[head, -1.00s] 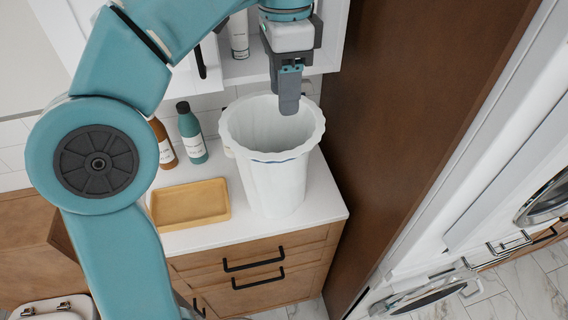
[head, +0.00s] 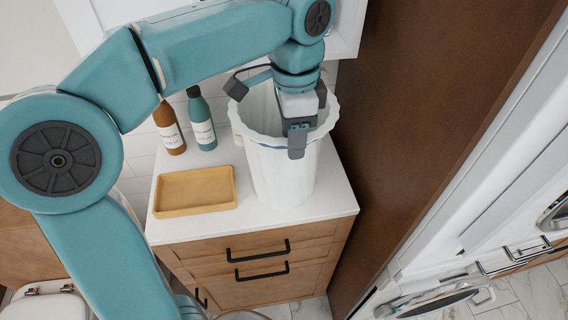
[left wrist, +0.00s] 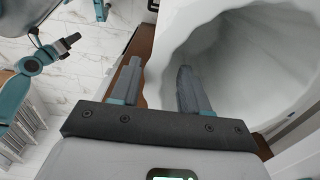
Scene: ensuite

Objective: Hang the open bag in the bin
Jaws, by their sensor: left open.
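A white bin (head: 280,178) stands on the counter, and a white bag with a wavy top edge (head: 250,133) lines its mouth. A thin blue line runs below the near edge. My left gripper (head: 298,128) is open, pointing down at the near rim. In the left wrist view, the bag (left wrist: 255,60) opens wide at the right. The left gripper (left wrist: 158,85) there has one finger outside the wavy edge and one over the inside. Contact cannot be told. A teal arm with a dark tip (left wrist: 66,44), likely my right gripper, shows small at upper left.
A yellow tray (head: 195,191), a brown bottle (head: 169,130) and a teal bottle (head: 201,120) stand left of the bin on the white counter (head: 255,222). A brown panel (head: 410,120) rises close on the right. A white cabinet (head: 345,25) hangs behind.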

